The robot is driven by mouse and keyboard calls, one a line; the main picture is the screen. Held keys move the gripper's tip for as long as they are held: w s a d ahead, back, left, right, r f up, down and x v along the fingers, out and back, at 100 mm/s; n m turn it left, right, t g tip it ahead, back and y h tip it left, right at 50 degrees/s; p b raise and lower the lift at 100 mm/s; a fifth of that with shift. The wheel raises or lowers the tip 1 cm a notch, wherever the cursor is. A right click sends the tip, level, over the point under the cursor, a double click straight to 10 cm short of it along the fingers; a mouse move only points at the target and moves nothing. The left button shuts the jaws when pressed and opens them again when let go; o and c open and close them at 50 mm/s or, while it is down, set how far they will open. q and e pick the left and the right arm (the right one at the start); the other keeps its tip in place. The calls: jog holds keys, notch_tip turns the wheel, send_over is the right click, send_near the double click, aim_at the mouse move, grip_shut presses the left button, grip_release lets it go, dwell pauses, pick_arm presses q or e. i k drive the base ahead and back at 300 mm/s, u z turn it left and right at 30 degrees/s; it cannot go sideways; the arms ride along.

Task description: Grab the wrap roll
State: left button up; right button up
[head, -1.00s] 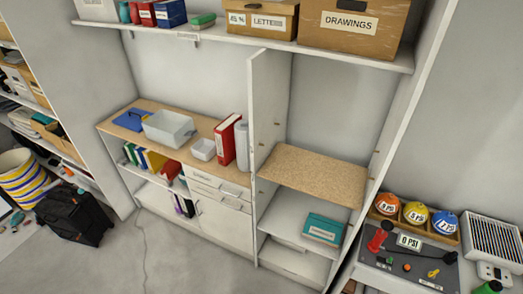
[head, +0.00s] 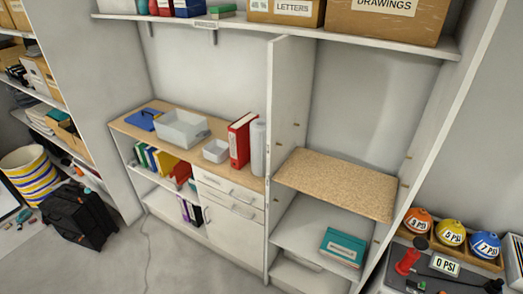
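A pale grey upright cylinder that looks like the wrap roll (head: 258,147) stands on the wooden countertop (head: 190,152). It is right of a red binder (head: 240,140) and close against the white upright panel (head: 286,130). No gripper or arm of mine shows in the head view.
A large grey bin (head: 181,127), a small white bin (head: 216,151) and a blue item (head: 145,118) share the countertop. A cork-coloured shelf (head: 337,183) is right of the panel. A black bag (head: 77,215) and a striped basket (head: 30,174) stand on the floor at left.

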aim_at(257, 126)
jog(key=u, duration=1.5)
jog(key=i, duration=3.95)
jog(key=z, duration=3)
